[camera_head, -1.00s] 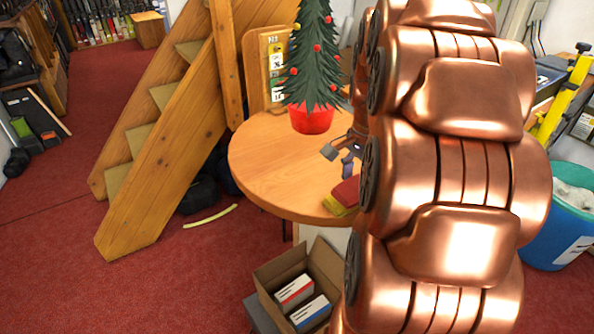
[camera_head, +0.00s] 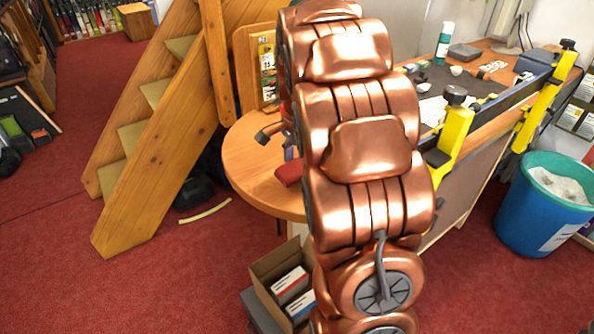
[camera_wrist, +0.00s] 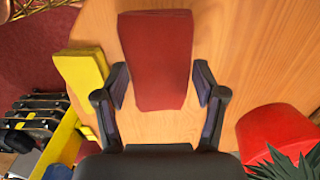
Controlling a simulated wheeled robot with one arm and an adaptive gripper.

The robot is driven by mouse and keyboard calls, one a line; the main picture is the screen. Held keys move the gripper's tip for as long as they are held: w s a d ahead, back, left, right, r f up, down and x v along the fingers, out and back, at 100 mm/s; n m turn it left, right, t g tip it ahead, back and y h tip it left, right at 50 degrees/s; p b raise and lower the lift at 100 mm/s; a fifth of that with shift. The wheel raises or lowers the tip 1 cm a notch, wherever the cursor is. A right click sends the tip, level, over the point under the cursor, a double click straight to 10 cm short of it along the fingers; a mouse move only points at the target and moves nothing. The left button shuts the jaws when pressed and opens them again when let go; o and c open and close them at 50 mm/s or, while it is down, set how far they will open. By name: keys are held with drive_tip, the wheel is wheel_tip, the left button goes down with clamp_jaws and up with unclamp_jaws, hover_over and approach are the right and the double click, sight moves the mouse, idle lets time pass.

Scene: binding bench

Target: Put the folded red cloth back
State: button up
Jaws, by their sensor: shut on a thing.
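The folded red cloth (camera_wrist: 157,55) is between the fingers of my gripper (camera_wrist: 160,82) in the wrist view, and they are shut on it. In the head view a piece of the red cloth (camera_head: 289,172) shows beside my arm, over the round wooden table (camera_head: 245,170). How high it is above the table I cannot tell. A folded yellow cloth (camera_wrist: 80,78) lies left of it in the wrist view. In the head view my arm hides much of the table, and the yellow cloth is not visible.
The red pot (camera_wrist: 275,135) of the small tree is at the right in the wrist view. Wooden stairs (camera_head: 150,150) stand left of the table. An open carton (camera_head: 270,270) is below it. A workbench (camera_head: 465,165) with yellow clamps and a blue bin (camera_head: 540,215) are at the right.

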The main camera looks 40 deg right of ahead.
sight(297, 166)
drive_tip(key=shift+w+f+p, duration=0.15)
drive_tip(key=shift+f+p, duration=0.6)
drive_tip(key=shift+f, duration=1.05)
drive_tip(key=o, duration=1)
drive_tip(key=shift+r, duration=0.1)
wheel_tip(297, 166, up, 11)
drive_tip(key=b, duration=0.2)
drive_tip(key=shift+r+b, duration=0.15)
drive_tip(key=shift+b, duration=0.25)
drive_tip(key=shift+r, duration=0.3)
